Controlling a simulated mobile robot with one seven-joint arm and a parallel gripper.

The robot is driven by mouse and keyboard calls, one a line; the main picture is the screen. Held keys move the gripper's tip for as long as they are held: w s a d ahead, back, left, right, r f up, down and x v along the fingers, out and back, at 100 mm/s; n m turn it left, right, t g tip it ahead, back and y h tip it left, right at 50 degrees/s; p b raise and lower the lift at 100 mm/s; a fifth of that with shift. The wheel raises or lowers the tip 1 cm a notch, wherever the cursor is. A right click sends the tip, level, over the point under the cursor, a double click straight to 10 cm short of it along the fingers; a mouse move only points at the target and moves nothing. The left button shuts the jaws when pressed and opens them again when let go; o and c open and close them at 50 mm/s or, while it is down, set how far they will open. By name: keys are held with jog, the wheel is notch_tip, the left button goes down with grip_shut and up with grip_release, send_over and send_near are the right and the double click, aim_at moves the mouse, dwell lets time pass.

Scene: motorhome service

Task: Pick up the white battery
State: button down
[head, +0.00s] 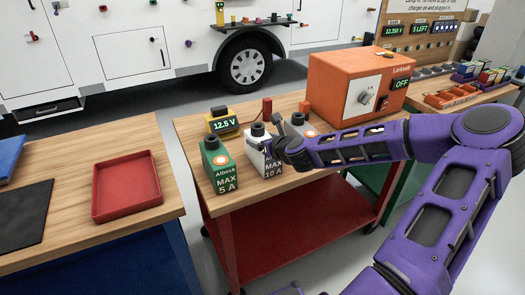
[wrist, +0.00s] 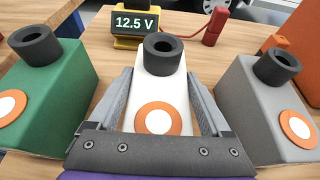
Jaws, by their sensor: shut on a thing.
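The white battery (head: 259,160) stands on the wooden top of the red cart, marked "MAX 10 A". In the wrist view the white battery (wrist: 160,85) has a black ring on top and an orange-rimmed disc on its sloping face. My gripper (wrist: 160,95) is shut on it, one finger along each side. In the head view my gripper (head: 272,150) reaches it from the right and hides part of it. The battery looks upright; I cannot tell whether its base touches the cart top.
A green battery (head: 219,165) stands close on the left, a grey battery (head: 301,124) close on the right. Behind are a yellow meter (head: 222,122) reading 12.5 V and a red probe (head: 267,110). An orange box (head: 345,85) stands at the back right. A red tray (head: 127,185) lies empty on the left bench.

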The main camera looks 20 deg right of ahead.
notch_tip(320, 180, up, 10)
jog(key=p, duration=0.2)
jog(key=shift+p, duration=0.35)
